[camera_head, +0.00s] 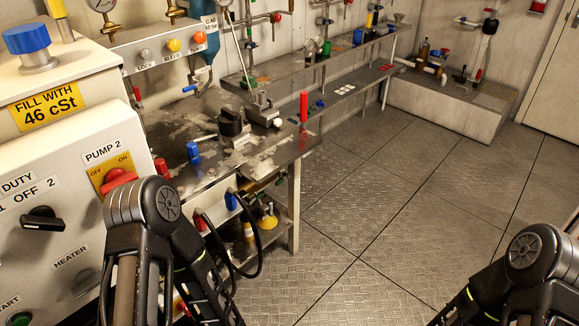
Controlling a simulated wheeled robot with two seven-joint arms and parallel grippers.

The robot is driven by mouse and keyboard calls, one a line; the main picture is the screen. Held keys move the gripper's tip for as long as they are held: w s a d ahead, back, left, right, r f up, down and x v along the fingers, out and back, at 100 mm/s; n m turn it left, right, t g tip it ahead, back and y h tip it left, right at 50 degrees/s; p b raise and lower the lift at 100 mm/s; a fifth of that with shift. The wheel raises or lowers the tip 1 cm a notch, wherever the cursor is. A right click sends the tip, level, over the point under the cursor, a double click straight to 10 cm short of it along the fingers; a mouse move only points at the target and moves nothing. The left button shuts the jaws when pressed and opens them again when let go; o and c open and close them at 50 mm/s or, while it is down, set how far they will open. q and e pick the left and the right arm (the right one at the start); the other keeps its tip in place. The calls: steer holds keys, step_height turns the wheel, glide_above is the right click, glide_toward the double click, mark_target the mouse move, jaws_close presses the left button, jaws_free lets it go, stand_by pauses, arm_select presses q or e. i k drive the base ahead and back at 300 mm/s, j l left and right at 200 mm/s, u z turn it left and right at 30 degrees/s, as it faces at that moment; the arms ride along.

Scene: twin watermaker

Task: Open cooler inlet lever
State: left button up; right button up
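I cannot pick out a lever labelled as the cooler inlet. Several small valves with coloured handles sit on wall pipes behind the benches, among them a red-handled valve (275,18) at the top centre. A red upright handle (304,106) stands at the right edge of the near metal bench (290,147). A blue-handled fitting (190,89) hangs below a blue body at the upper left. Links of my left arm show at the lower left and links of my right arm at the lower right. Neither gripper's fingers show.
A white control cabinet (60,150) with a red pump switch (117,180) fills the left. A black hose (258,245) loops beside the near bench. A long rear bench (340,60) runs along the wall. The plated floor (400,200) at centre right is clear.

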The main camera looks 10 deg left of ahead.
mark_target(259, 195)
steer(key=i+l, duration=0.4)
steer(key=i, duration=0.15)
steer(key=i+l, duration=0.45)
steer(key=i+u, duration=0.05)
steer(key=i, duration=0.1)
